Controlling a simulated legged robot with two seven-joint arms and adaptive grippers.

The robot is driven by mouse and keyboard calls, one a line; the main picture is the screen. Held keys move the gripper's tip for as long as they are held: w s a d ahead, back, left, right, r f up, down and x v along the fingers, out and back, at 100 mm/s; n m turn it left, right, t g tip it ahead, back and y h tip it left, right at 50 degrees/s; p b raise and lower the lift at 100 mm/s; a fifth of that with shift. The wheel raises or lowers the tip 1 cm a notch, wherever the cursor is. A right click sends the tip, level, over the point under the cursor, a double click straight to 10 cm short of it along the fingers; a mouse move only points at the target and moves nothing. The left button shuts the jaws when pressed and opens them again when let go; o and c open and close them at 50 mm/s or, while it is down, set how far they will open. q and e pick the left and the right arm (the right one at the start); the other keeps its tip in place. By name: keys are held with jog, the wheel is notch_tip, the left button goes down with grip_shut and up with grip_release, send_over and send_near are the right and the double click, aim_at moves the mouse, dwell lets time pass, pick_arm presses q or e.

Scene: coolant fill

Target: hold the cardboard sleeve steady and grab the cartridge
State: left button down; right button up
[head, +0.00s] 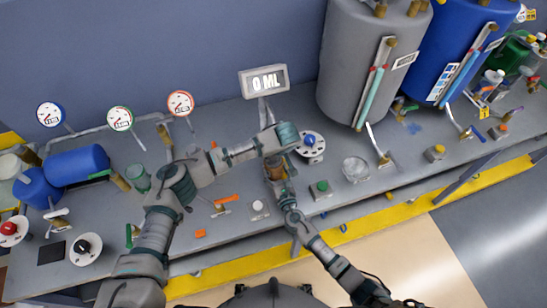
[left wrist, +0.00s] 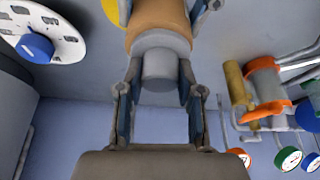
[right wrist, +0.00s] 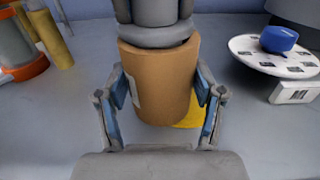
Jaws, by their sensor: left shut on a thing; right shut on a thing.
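The brown cardboard sleeve (right wrist: 158,85) stands upright on the bench in the right wrist view, with a pale label on its left side. My right gripper (right wrist: 160,90) is shut on the sleeve, one finger on each side. The grey cartridge (left wrist: 163,67) sticks out of the sleeve's open end in the left wrist view. My left gripper (left wrist: 160,75) is shut on the cartridge's narrow end. In the head view the sleeve (head: 276,168) shows only partly between my two hands, and the left hand hides the cartridge there. The cartridge's lower part is hidden inside the sleeve.
A round white dial with a blue knob (head: 310,139) stands close right of the sleeve. A display reading 0 ML (head: 265,81) is behind. A grey tank (head: 352,60) stands at back right. Orange-ended fittings (head: 226,199) lie to the left.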

pick_arm(q)
notch_tip(320, 180, up, 10)
jog(key=shift+w+f, duration=0.1)
jog(key=shift+f, duration=0.05)
pick_arm(e)
jog(key=o, duration=1.2)
jog(key=shift+o, duration=0.2)
pick_arm(q)
jog(key=shift+d, duration=0.1)
pick_arm(e)
jog(key=v, duration=1.2)
